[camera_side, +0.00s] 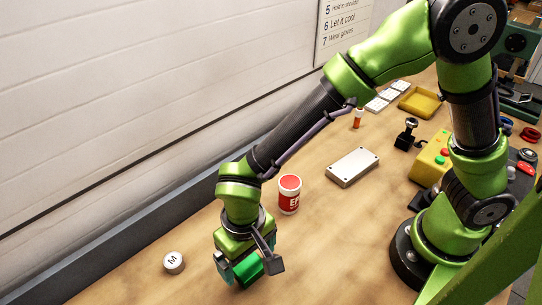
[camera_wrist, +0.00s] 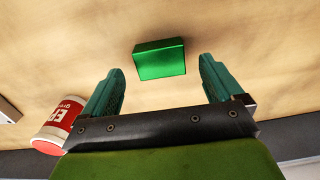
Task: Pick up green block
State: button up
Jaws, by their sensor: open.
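The green block (camera_wrist: 160,60) lies on the wooden table in the wrist view, ahead of my gripper (camera_wrist: 160,78). My gripper's two teal fingers are spread apart, one to each side of the block's line, and the space between them is empty. The block sits just beyond the fingertips. In the side view the green block (camera_side: 248,269) shows low between the fingers of my gripper (camera_side: 247,266), partly hidden by them. Whether the fingers touch the block cannot be told.
A red and white container (camera_side: 289,195) stands close behind my gripper and also shows in the wrist view (camera_wrist: 56,125). A round weight marked M (camera_side: 173,263) is to the left. A white plate (camera_side: 352,167) lies farther back.

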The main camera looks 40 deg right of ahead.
aim_at(249, 267)
jog(key=shift+s+f, duration=0.1)
jog(key=shift+f, duration=1.45)
jog(key=shift+c, duration=0.4)
jog(key=c, duration=1.2)
